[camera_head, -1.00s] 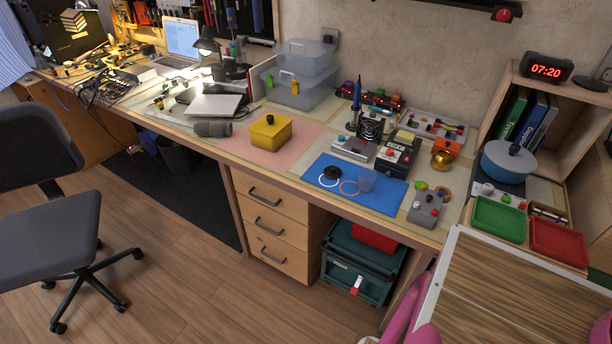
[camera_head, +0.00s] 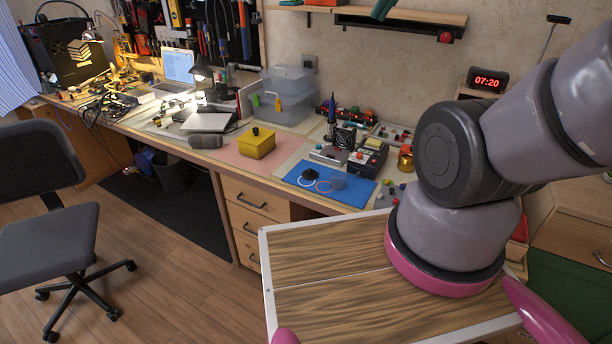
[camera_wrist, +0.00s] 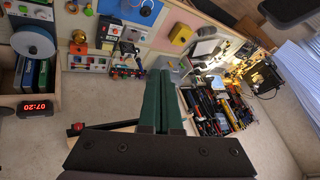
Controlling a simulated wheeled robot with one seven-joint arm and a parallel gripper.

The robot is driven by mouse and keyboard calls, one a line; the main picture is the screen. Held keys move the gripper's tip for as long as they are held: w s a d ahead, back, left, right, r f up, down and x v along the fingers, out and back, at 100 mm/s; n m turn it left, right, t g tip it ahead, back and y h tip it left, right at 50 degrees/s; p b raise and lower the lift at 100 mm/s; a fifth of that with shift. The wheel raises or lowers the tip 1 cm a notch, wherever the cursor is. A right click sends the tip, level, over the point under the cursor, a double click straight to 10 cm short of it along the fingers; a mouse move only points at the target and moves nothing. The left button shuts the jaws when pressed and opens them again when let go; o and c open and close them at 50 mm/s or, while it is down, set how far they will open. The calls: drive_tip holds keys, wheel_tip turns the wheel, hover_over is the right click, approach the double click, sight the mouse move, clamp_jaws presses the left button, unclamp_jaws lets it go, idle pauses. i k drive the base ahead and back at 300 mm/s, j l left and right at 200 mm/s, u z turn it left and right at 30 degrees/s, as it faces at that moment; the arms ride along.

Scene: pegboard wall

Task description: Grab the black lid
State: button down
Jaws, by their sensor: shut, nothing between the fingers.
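The black lid (camera_head: 309,174) is a small dark disc lying on the blue mat (camera_head: 356,194) on the workbench. In the head view my arm rises at the right and runs out of the frame.
A yellow box (camera_head: 257,143) stands left of the mat. A clear cup (camera_head: 339,183) and rings lie near the lid. A soldering station (camera_head: 368,158) stands behind the mat. A wall shelf (camera_head: 400,14) hangs above the bench. An office chair (camera_head: 60,225) stands at the left.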

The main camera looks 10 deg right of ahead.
sight(310, 173)
drive_tip(key=j+z, duration=0.15)
drive_tip(key=j, duration=0.45)
drive_tip(key=j+z, duration=0.2)
drive_tip(key=j, duration=0.35)
drive_tip(key=j+z, duration=0.15)
drive_tip(key=j, duration=0.45)
drive_tip(key=k+j+z, duration=0.15)
drive_tip(key=j, duration=0.4)
drive_tip(key=j+z, duration=0.15)
drive_tip(key=j, duration=0.45)
